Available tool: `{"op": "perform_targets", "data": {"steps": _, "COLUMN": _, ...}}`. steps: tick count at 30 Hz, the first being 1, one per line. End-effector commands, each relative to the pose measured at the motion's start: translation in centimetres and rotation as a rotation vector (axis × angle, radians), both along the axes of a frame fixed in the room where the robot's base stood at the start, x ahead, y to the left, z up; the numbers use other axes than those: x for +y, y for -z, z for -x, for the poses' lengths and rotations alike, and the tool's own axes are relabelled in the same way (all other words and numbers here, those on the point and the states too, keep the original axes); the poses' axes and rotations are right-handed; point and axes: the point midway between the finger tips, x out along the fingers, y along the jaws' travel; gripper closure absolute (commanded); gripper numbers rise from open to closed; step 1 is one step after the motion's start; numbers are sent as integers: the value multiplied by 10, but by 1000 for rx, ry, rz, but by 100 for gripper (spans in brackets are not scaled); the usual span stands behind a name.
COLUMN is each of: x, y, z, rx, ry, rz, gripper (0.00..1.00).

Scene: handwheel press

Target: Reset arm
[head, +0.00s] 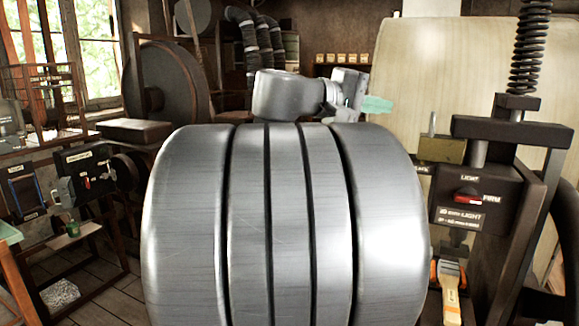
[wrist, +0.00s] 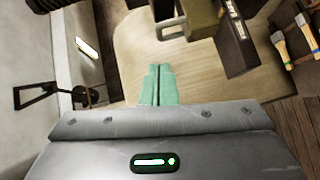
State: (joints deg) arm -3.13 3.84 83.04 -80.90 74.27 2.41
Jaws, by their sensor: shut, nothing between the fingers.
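My gripper (wrist: 158,84) shows in the wrist view as two green fingers lying side by side, shut with nothing between them. In the head view its green fingertips (head: 377,104) stick out to the right behind my large metal arm link, which hides much of the middle. The fingers are in front of a large pale, wood-coloured surface (head: 415,70) and appear apart from the press parts on the right.
At the right stands a dark press post with a coil spring (head: 531,45) and a control box (head: 470,195) with a red switch (head: 468,198). A brush (head: 450,285) hangs below it. A bench with dark boxes (head: 88,172) stands at the left by the window.

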Motion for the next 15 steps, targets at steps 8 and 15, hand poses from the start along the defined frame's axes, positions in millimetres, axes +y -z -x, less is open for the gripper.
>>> {"op": "perform_targets", "data": {"steps": 8, "x": -41, "y": 5, "z": -13, "rx": 2, "ry": 5, "rz": 0, "gripper": 100}}
{"op": "perform_targets", "data": {"steps": 15, "x": -72, "y": 9, "z": -23, "rx": 1, "ry": 4, "rz": -1, "gripper": 100}}
